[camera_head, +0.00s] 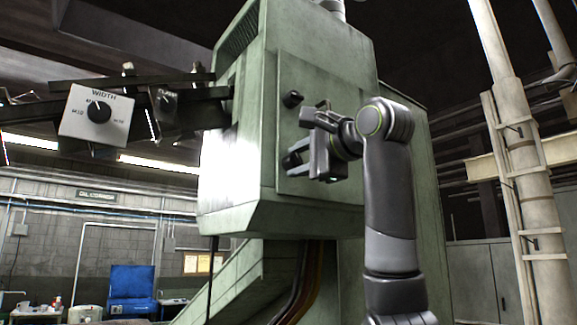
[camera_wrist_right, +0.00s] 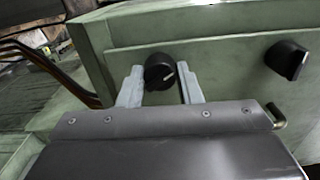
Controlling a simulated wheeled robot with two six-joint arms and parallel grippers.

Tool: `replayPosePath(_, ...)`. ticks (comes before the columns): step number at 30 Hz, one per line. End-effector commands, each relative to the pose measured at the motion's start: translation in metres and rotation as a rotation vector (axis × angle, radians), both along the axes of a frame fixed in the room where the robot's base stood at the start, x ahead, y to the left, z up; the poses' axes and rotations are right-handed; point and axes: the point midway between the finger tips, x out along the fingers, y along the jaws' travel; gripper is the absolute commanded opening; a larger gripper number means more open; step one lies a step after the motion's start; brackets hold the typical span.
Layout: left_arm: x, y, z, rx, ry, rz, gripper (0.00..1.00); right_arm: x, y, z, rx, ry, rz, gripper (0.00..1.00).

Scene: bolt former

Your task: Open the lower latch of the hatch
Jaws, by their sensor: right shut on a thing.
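The hatch (camera_head: 335,80) is a green panel on the side of the tall green machine, and it looks closed. The upper latch (camera_head: 292,99) is a black knob with nothing on it; in the wrist view it stands at the right (camera_wrist_right: 287,59). The lower latch (camera_wrist_right: 160,71) is a similar black knob with a pale mark on its face, pointing right and slightly up. My right gripper (camera_wrist_right: 161,86) has a finger on either side of the lower latch and is shut on it. In the head view this gripper (camera_head: 299,158) partly hides the lower latch. My left gripper is out of view.
A control box marked WIDTH (camera_head: 96,113) hangs on dark rails left of the machine. A pale pipe column (camera_head: 530,170) stands at the right. Cables (camera_head: 305,280) run down below the hatch. A blue cabinet (camera_head: 132,285) is far back.

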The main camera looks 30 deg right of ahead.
Motion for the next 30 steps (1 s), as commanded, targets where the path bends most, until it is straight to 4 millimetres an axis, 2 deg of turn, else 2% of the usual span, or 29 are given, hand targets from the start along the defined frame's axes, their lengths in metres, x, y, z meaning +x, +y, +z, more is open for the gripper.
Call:
replayPosePath(4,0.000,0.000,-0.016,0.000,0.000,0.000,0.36,-0.001,0.001,-0.004,0.146,0.010,0.002,0.00)
replayPosePath(14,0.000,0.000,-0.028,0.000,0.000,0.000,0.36,0.000,0.000,-0.003,0.338,0.028,0.000,0.00)
replayPosePath(21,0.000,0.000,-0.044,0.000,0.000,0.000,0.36,0.000,0.000,-0.003,0.576,0.046,0.000,0.00)
replayPosePath(30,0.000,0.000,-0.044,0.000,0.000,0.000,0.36,0.000,0.000,-0.001,0.632,0.052,-0.001,0.00)
